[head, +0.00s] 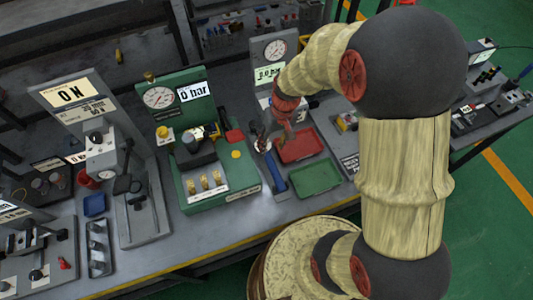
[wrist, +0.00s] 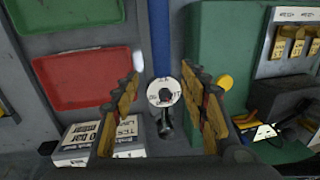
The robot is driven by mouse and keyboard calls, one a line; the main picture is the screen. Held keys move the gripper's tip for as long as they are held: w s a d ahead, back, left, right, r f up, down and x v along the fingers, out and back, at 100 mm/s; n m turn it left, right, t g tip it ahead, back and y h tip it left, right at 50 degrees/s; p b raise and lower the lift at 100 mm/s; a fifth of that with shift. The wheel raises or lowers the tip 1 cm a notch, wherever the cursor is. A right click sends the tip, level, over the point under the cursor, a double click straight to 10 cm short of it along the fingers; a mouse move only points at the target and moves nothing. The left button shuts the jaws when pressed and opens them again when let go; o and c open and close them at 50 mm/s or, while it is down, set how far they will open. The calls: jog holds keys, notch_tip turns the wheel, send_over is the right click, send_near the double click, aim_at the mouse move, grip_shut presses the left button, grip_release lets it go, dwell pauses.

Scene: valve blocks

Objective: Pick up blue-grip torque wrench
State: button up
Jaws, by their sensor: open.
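The blue-grip torque wrench lies on the bench, its blue grip (head: 275,178) left of the green tray in the head view. My gripper (head: 284,127) is open and empty above the wrench's head end. In the wrist view the fingers of my gripper (wrist: 164,88) stand on either side of the white head. I cannot tell how far above it they are.
A red tray (head: 300,146) and a green tray (head: 318,178) lie right of the wrench. The green pressure rig (head: 228,192) stands close on its left. A gauge stand (head: 270,50) is behind. A white labelled box (wrist: 100,138) sits near one finger in the wrist view.

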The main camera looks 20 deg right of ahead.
aim_at(268, 154)
jog(key=shift+s+a+f, duration=0.1)
jog(key=shift+s+f, duration=0.15)
jog(key=shift+f, duration=0.15)
jog(key=shift+w+a+f+b, duration=0.15)
jog(key=shift+f+b, duration=0.3)
jog(key=shift+f, duration=0.7)
jog(key=shift+w+a+f+b, duration=0.1)
jog(key=shift+a+f+b, duration=0.25)
jog(key=shift+f, duration=0.85)
jog(key=shift+w+a+f+b, duration=0.15)
jog(key=shift+f+b, duration=0.35)
jog(key=shift+f, duration=0.65)
jog(key=shift+s, duration=0.1)
jog(key=shift+c, duration=1.4)
jog(key=c, duration=0.8)
jog(key=shift+r, duration=0.1)
grip_shut()
